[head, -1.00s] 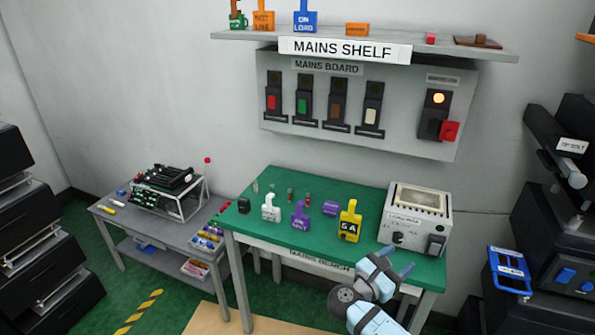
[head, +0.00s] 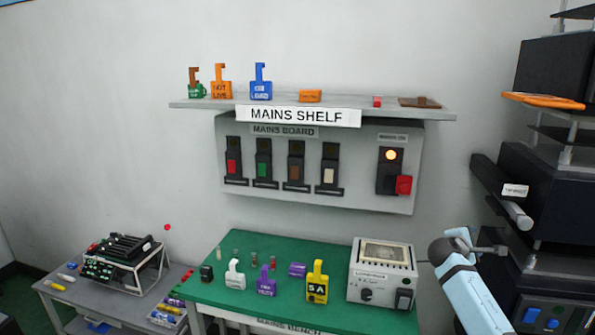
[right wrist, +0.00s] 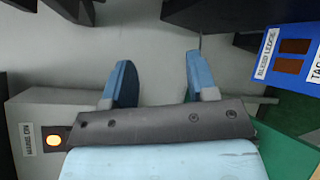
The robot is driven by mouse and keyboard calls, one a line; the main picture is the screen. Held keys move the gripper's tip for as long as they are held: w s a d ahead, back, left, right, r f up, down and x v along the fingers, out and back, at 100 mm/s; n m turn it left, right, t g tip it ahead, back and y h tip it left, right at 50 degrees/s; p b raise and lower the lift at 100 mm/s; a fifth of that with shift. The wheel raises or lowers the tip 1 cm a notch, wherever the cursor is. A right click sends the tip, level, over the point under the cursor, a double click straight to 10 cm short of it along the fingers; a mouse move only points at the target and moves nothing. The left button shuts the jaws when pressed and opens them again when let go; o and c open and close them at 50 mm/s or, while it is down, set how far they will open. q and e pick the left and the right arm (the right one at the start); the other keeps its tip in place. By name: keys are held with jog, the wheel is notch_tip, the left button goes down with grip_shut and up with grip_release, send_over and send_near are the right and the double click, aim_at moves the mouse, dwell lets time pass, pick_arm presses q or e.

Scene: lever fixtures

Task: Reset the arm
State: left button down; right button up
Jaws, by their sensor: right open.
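My right gripper (head: 484,241) is raised in the head view, at the right of the mains board and above the load box's right side. In the right wrist view, its two blue fingers (right wrist: 159,62) stand wide apart with nothing between them. The grey mains board (head: 318,200) hangs on the wall with a row of several black switch units and, at its right, a unit with a lit amber lamp (head: 391,155) and a red block (head: 403,185). The amber lamp also shows in the right wrist view (right wrist: 54,141). My left gripper is out of view.
The green bench (head: 215,292) holds tags, small parts and a load box (head: 382,275). The mains shelf (head: 190,103) runs above the board with tags on it. Black racks (head: 550,170) stand close at the right. A grey side table (head: 60,290) is at the left.

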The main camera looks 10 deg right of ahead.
jog(key=w+a+m+t+y, duration=0.4)
jog(key=a+m+t+y, duration=0.1)
jog(key=a+y, duration=0.15)
jog(key=w+a+m+t+y, duration=0.4)
jog(key=a+t+y, duration=0.1)
jog(key=a+y, duration=0.15)
jog(key=s+a+f+g+y, duration=0.1)
jog(key=s+a+f+g, duration=0.1)
jog(key=s+a+f, duration=0.7)
jog(key=s+a+f+g+y, duration=0.1)
jog(key=s+a+f, duration=0.4)
jog(key=s+f, duration=0.85)
jog(key=s+a+f+g, duration=0.1)
jog(key=s+a+f, duration=0.1)
jog(key=s, duration=0.6)
jog(key=s+a+f+g+y, duration=0.1)
jog(key=s+a, duration=0.3)
jog(key=s, duration=0.5)
jog(key=s+a+f+g+y, duration=0.1)
jog(key=s+a+f, duration=0.2)
jog(key=s, duration=0.6)
jog(key=shift+s+a+f, duration=0.15)
jog(key=shift+a+f, duration=0.05)
jog(key=shift+a, duration=0.3)
